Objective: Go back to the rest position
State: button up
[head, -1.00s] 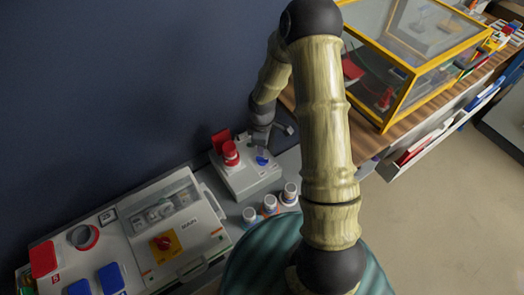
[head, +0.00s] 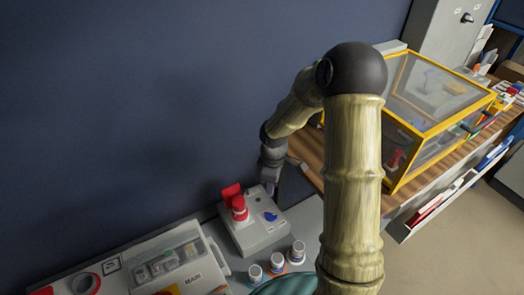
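My gripper (head: 273,180) is at the end of my bamboo-textured arm, low in the middle of the head view. It points down just behind a grey socket box (head: 252,236). The box has a red plug or connector (head: 238,207) with a raised red lid on its left and a blue part (head: 270,216) on its right. The gripper is small and dark here. I cannot tell whether its fingers are open, or whether they touch the box.
A larger grey panel box (head: 205,262) stands at the lower left. Several small capped bottles (head: 277,263) stand in front of the socket box. A yellow-framed clear case (head: 440,95) sits on the wooden bench at right. A dark blue wall (head: 150,100) rises behind.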

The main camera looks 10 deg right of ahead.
jog(key=shift+r, duration=0.1)
jog(key=s+r+m+t+p, duration=0.1)
jog(key=s+r+m+p, duration=0.4)
jog(key=r, duration=0.6)
jog(key=s+r+m+t+p, duration=0.1)
jog(key=s+r+m+p, duration=0.4)
jog(key=s+r+m, duration=0.2)
notch_tip(320, 180, up, 4)
jog(key=s, duration=0.2)
jog(key=shift+s+m+t+p, duration=0.3)
jog(key=shift+m, duration=0.1)
jog(key=shift+w+d, duration=0.1)
